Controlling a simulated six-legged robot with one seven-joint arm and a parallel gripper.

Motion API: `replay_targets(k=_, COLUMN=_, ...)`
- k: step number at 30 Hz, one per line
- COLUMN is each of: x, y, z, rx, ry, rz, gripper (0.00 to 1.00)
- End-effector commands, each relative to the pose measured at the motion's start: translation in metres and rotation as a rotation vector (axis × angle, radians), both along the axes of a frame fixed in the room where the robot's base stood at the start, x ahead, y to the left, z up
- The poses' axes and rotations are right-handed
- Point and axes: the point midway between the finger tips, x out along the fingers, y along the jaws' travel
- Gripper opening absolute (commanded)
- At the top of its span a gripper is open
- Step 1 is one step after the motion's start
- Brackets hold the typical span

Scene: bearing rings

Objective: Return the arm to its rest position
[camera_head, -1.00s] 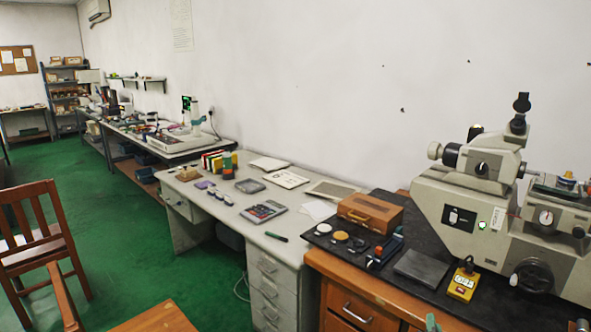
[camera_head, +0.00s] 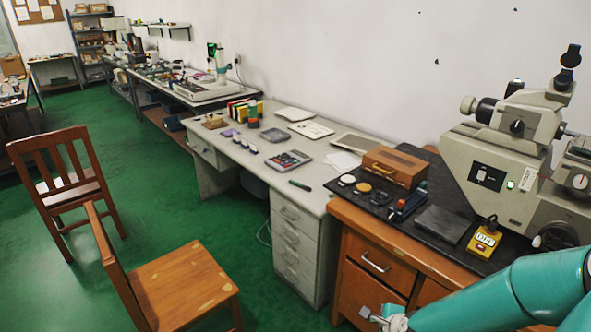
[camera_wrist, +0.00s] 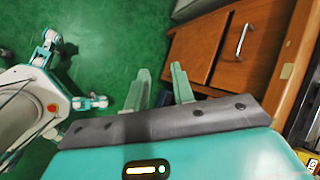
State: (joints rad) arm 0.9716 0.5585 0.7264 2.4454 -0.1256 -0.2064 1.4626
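My gripper (camera_wrist: 160,76) shows in the wrist view. Its two pale green fingers stand apart with nothing between them, above the green floor and beside the wooden cabinet's drawer front (camera_wrist: 240,45). In the head view my teal arm (camera_head: 500,300) reaches in from the lower right, in front of the wooden cabinet (camera_head: 375,265).
A black-topped bench section carries a large grey instrument (camera_head: 500,165), a wooden box (camera_head: 398,165) and a yellow labelled block (camera_head: 483,242). A grey desk (camera_head: 300,197) adjoins it. Wooden chairs (camera_head: 180,285) stand at left. Green floor (camera_head: 110,270) lies open between.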

Motion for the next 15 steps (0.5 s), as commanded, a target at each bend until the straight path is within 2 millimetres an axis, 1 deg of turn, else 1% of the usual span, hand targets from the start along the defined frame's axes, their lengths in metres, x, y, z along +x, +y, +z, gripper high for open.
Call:
replay_targets(k=1, x=-0.003, y=-0.001, z=0.009, rx=-0.08, ry=0.011, rz=0.074, gripper=0.25)
replay_targets(k=3, x=-0.008, y=-0.004, z=0.02, rx=-0.177, ry=0.033, rz=0.175, gripper=0.25)
replay_targets(k=5, x=-0.012, y=-0.006, z=0.032, rx=-0.257, ry=0.048, rz=0.257, gripper=0.25)
replay_targets(k=8, x=-0.018, y=-0.008, z=0.055, rx=-0.382, ry=0.07, rz=0.391, gripper=0.25)
replay_targets(k=14, x=-0.033, y=-0.005, z=0.11, rx=-0.597, ry=0.1, rz=0.635, gripper=0.25)
replay_targets(k=15, x=-0.036, y=-0.003, z=0.122, rx=-0.634, ry=0.102, rz=0.682, gripper=0.25)
